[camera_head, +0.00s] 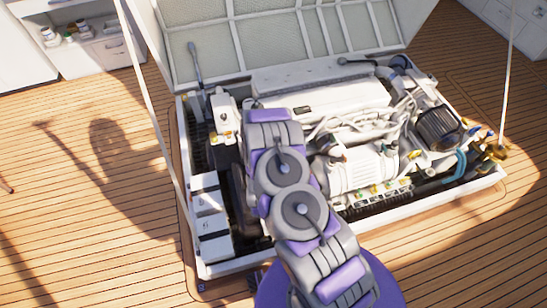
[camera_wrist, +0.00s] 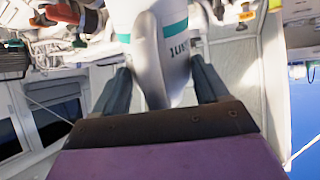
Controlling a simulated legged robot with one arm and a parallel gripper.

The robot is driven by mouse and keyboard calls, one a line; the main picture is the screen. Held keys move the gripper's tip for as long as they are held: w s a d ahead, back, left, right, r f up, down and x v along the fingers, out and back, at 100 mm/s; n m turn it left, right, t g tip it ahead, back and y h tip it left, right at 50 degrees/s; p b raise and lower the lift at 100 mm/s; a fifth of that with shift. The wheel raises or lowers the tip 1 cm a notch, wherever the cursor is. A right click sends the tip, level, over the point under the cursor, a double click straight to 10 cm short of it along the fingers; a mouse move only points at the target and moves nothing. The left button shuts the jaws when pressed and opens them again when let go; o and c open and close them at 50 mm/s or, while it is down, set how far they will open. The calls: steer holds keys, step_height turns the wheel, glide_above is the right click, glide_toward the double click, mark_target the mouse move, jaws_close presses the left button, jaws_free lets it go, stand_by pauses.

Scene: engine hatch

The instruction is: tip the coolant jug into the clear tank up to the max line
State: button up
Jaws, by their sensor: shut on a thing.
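My gripper (camera_wrist: 160,66) has one dark finger on each side of the handle and is shut on the jug. In the head view my arm reaches over the open engine hatch and hides the gripper. A pale upright container (camera_head: 223,108) stands just left of the arm's far end; I cannot tell whether it is the clear tank. No max line or liquid level is readable.
A white engine (camera_head: 360,170) with pipes and hoses fills the hatch right of my arm. White numbered boxes (camera_head: 208,210) line its left side. The raised lid (camera_head: 280,35) stands behind, with a thin strut (camera_head: 150,100) at left. Wooden deck (camera_head: 90,220) is clear at left.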

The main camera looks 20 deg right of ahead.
steer(key=shift+s+r+t+b, duration=0.1)
steer(key=shift+r+t+b, duration=0.2)
steer(key=shift+r+t, duration=0.45)
steer(key=shift+r+t+h, duration=0.5)
steer(key=shift+r+t, duration=0.45)
steer(key=shift+r, duration=0.5)
steer(key=shift+r+t, duration=0.3)
steer(key=shift+r, duration=0.2)
steer(key=shift+c, duration=0.9)
steer(key=shift+r, duration=0.35)
